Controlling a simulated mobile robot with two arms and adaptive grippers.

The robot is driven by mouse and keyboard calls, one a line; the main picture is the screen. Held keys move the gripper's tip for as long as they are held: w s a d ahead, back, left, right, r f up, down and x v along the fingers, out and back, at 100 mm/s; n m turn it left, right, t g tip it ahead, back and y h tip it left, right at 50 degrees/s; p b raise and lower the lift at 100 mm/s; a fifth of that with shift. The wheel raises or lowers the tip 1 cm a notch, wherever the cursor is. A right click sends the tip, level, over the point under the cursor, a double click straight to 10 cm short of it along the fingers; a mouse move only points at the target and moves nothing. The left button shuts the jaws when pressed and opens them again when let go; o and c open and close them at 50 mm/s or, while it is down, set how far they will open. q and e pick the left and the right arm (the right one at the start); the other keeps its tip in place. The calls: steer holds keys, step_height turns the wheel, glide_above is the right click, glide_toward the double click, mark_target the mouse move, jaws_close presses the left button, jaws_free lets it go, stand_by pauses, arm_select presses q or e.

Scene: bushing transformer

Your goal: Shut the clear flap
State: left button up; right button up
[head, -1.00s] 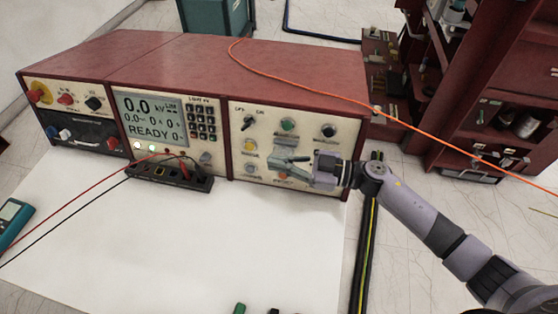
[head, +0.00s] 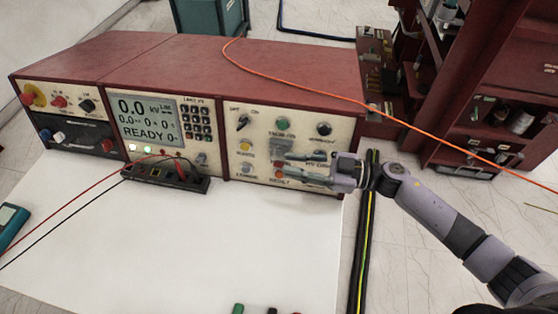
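The red test console (head: 230,75) stands on a white sheet, its cream control panels facing me. The clear flap cannot be made out. A small red part (head: 279,166) shows low on the right panel, between my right gripper's fingers. My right gripper (head: 281,163) reaches in from the right in front of that panel, with its two fingers apart, one above the other, and nothing visible held. I cannot tell whether it touches the panel. It hides part of the panel's lower right. My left gripper is not in view.
A black terminal block (head: 165,177) with red and black leads sits before the console. An orange cable (head: 290,88) crosses its top. A dark red cabinet (head: 480,70) stands at the right. The white sheet (head: 200,245) is mostly clear.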

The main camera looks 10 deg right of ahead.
steer(key=v, duration=0.7)
stand_by(0.4)
